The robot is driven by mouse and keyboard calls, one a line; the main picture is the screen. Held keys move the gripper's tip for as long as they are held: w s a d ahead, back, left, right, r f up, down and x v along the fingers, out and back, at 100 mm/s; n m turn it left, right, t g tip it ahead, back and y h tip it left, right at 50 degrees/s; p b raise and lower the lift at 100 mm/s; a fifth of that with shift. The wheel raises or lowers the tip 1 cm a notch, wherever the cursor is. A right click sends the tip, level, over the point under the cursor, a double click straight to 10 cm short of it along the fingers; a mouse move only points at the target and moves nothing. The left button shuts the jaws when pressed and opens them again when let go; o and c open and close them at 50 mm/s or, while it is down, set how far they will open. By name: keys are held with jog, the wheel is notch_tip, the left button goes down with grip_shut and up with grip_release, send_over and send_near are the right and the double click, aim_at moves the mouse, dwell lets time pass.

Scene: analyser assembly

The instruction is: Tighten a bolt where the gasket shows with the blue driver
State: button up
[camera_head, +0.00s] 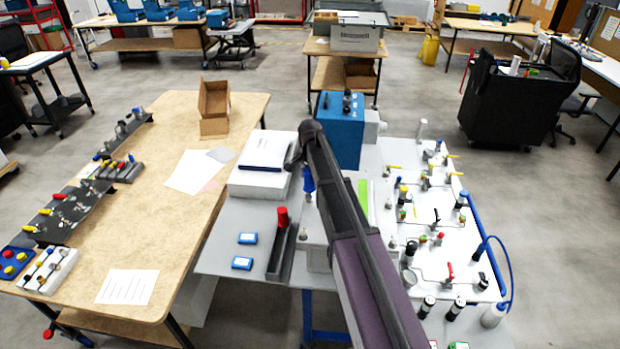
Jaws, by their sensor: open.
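My gripper (293,162) is at the far end of my dark arm, beside the white box at the middle of the bench. It looks open, but its fingers are small and partly hidden by the arm. A blue upright handle (308,182), likely the blue driver, shows just below and right of the gripper, partly behind my arm. I cannot tell whether they touch. A red-handled tool (282,217) stands in a dark narrow rack (275,262). The analyser panel (437,262) with valves and fittings lies right of my arm. The bolts and gasket are too small or hidden to make out.
A white box (262,178) with a booklet on top and a blue box (341,130) stand at the back. A wooden table (150,225) with fittings and papers adjoins on the left. A blue hose (510,265) loops at right.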

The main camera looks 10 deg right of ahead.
jog(key=shift+n, duration=1.3)
grip_shut()
jog(key=shift+m, duration=0.3)
jog(key=m, duration=0.5)
grip_release()
jog(key=shift+m, duration=0.3)
